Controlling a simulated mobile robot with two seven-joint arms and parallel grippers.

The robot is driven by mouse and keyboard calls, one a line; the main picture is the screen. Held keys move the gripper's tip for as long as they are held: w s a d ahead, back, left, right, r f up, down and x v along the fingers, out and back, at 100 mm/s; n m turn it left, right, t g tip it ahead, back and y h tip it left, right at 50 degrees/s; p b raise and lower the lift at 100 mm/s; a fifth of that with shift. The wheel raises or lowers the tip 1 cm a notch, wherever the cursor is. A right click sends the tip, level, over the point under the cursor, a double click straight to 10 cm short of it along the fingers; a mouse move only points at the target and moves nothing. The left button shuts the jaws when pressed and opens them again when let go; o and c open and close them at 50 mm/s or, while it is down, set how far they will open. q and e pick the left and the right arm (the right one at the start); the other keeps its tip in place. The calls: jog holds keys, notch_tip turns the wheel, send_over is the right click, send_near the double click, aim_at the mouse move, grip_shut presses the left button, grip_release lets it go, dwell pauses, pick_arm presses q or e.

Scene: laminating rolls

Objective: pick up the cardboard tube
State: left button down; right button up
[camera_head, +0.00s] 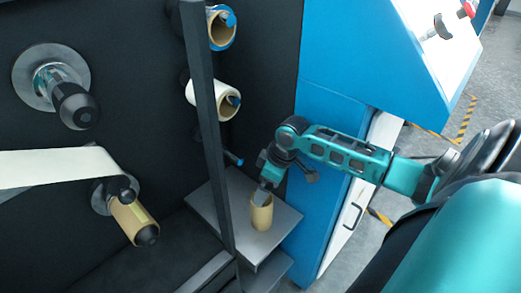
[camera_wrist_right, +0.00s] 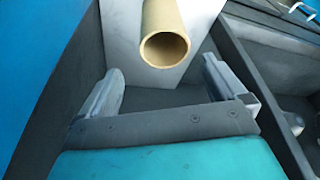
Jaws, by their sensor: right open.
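The cardboard tube (camera_head: 261,217) stands upright on a grey shelf (camera_head: 232,198) beside the blue cabinet. It is tan and hollow. My right gripper (camera_head: 266,190) is at the tube's upper end in the head view; its fingers overlap the rim there. In the right wrist view the tube (camera_wrist_right: 172,22) shows beyond and between the two spread fingers of my right gripper (camera_wrist_right: 163,82), with its round opening towards the camera. The gripper is open and nothing is held. Whether a finger touches the tube cannot be told. My left gripper is not in view.
A dark upright post (camera_head: 207,120) stands left of the shelf. Rolls with cardboard cores, one blue (camera_head: 232,42) and one white (camera_head: 203,93), sit on spindles above. Another cored spindle (camera_head: 130,219) is at lower left. The blue cabinet (camera_head: 322,125) borders the shelf's right side.

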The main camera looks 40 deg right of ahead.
aim_at(262, 211)
jog(key=x, duration=0.2)
jog(key=b+x, duration=0.1)
jog(key=x, duration=0.2)
jog(key=s+x, duration=0.1)
jog(key=x, duration=0.2)
jog(key=shift+a+f, duration=0.15)
jog(key=shift+s, duration=0.1)
jog(key=c, duration=1.1)
